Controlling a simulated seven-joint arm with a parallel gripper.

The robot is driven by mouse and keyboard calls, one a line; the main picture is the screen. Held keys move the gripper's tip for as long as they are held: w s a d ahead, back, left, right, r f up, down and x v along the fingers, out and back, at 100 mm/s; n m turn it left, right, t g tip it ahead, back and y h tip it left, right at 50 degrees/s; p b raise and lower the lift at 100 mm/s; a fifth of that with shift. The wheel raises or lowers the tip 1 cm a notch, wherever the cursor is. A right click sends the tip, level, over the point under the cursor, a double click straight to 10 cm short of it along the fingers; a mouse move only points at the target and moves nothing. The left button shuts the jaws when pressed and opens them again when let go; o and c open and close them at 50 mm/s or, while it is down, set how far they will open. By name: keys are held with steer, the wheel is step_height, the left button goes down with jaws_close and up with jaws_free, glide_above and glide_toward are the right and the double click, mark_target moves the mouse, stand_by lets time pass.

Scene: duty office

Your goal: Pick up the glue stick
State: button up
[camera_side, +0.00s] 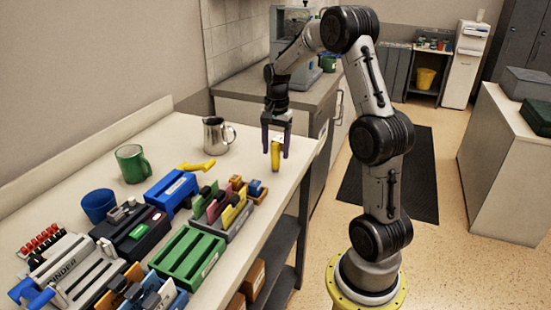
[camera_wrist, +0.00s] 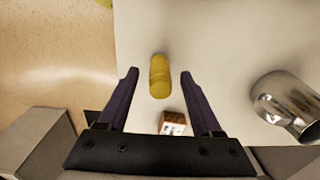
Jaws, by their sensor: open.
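The glue stick is a yellow cylinder; in the wrist view the glue stick (camera_wrist: 159,77) lies or stands on the pale table between and just beyond the fingertips. In the side view a yellow upright piece, likely the glue stick (camera_side: 275,156), shows between the fingers near the table's right edge. My gripper (camera_side: 275,150) points down with its fingers on either side of it. In the wrist view my gripper (camera_wrist: 159,75) is open, with a gap on both sides of the glue stick. I cannot tell whether the fingers are low enough to surround it.
A steel pitcher (camera_side: 215,136) stands left of my gripper, also at right in the wrist view (camera_wrist: 285,102). A small brown and white block (camera_wrist: 173,123) sits close below the glue stick. A green mug (camera_side: 131,163), blue cup (camera_side: 98,205) and several organizers (camera_side: 188,256) fill the table's front left.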

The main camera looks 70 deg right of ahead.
steer(key=shift+c, duration=0.3)
jaws_close()
